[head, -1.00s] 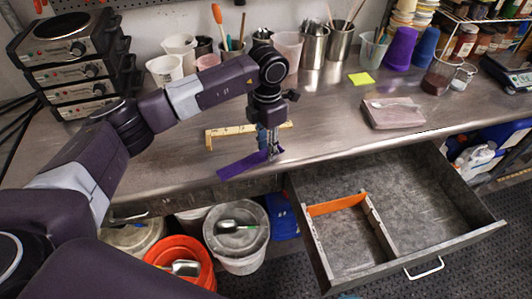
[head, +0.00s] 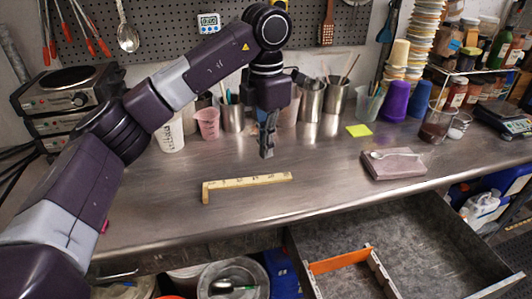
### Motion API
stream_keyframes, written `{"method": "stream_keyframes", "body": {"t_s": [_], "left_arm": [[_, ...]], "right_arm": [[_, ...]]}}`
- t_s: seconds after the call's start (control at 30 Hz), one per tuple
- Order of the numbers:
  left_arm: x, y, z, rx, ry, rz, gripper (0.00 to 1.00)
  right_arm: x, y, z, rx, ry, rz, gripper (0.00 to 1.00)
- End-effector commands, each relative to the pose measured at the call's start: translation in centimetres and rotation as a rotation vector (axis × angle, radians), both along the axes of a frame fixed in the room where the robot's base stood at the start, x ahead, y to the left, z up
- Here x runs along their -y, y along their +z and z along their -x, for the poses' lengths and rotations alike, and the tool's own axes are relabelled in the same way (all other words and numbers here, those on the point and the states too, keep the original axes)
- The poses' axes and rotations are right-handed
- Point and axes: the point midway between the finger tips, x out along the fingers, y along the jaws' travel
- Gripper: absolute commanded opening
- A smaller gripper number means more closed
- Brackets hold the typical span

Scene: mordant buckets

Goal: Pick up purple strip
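My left gripper (head: 267,150) hangs fingers down above the steel worktop, behind the folding wooden rule in the picture. Its fingers show almost edge-on, so I cannot see whether they are parted. No purple strip shows in the fingers. The bare worktop in front of the rule shows no strip either. A tiny magenta piece (head: 105,226) peeks out beside my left forearm; most of it is hidden and I cannot tell what it is. My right gripper is not in view.
The wooden rule (head: 247,182) lies mid-worktop. A grey-mauve block (head: 393,165) with a spoon lies right, near a yellow note (head: 359,131). Cups and steel canisters line the back. The open drawer (head: 430,235) with an orange divider (head: 339,261) juts out in front.

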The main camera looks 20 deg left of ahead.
Motion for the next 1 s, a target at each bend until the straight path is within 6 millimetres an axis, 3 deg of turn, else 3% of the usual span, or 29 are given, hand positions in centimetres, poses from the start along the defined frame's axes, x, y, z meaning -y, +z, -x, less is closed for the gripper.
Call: {"method": "stream_keyframes", "body": {"t_s": [0.13,0.87,1.0], "left_arm": [[0.01,-0.02,-0.01,0.000,0.000,0.000,0.00],[-0.01,-0.05,-0.02,0.000,0.000,0.000,0.80],[-0.01,-0.05,-0.02,0.000,0.001,0.000,0.80]], "right_arm": [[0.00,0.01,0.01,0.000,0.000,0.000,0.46],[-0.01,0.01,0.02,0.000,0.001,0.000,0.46],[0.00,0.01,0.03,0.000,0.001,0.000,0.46]]}}
